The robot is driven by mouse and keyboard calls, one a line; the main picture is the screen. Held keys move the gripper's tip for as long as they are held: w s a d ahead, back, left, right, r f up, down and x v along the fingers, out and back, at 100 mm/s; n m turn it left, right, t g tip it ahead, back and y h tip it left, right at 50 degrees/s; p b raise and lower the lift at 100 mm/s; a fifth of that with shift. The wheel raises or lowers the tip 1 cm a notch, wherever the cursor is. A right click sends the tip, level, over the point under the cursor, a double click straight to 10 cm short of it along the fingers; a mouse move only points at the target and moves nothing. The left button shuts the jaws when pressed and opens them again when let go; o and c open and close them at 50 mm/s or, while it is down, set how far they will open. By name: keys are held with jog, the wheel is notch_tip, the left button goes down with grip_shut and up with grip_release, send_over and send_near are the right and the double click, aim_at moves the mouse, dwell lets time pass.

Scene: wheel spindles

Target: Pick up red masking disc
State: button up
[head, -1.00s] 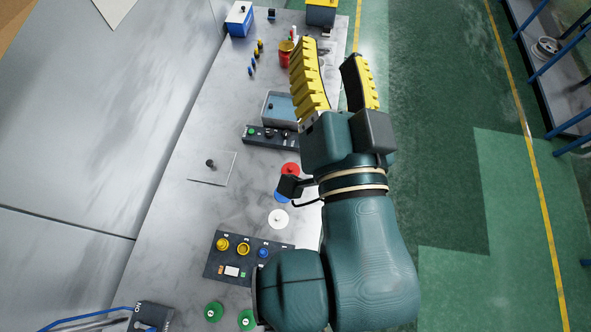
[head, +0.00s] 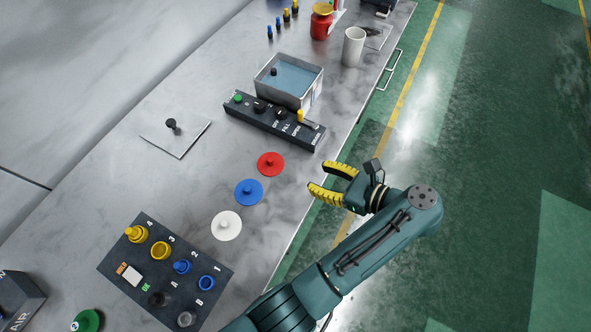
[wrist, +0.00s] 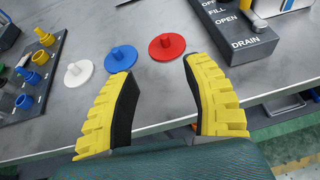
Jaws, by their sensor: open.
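The red masking disc (head: 271,164) lies flat on the grey bench, a round disc with a small knob in its middle. It also shows in the wrist view (wrist: 167,46), ahead of the fingertips and between them. My gripper (head: 327,178), with yellow ribbed fingers, is open and empty. It is to the right of the disc in the head view, near the bench's front edge, and apart from the disc. In the wrist view my gripper (wrist: 158,68) has its fingers spread wide. The blue disc (head: 249,192) and the white disc (head: 226,226) lie in a row beside the red one.
A dark control box (head: 273,121) with knobs stands just behind the red disc, with a metal tank (head: 289,82) of blue liquid behind it. A numbered panel (head: 165,271) with yellow and blue parts lies at lower left. A white cup (head: 353,46) stands farther back.

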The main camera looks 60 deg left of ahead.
aim_at(272, 161)
jog(key=shift+s+a+f+b, duration=0.2)
jog(key=shift+f+b, duration=0.1)
jog(key=shift+f, duration=0.2)
jog(key=shift+s+a+f+b, duration=0.15)
jog(key=shift+s+f+b, duration=0.1)
jog(key=shift+f, duration=0.25)
jog(key=b+x, duration=0.2)
jog(key=x, duration=0.3)
jog(key=b+x, duration=0.3)
jog(key=x, duration=0.2)
jog(key=b+x, duration=0.2)
jog(key=x, duration=0.3)
jog(key=shift+w+a+f, duration=0.1)
jog(key=shift+w+a, duration=0.1)
jog(key=shift+a, duration=0.25)
jog(key=shift+d, duration=0.1)
grip_shut()
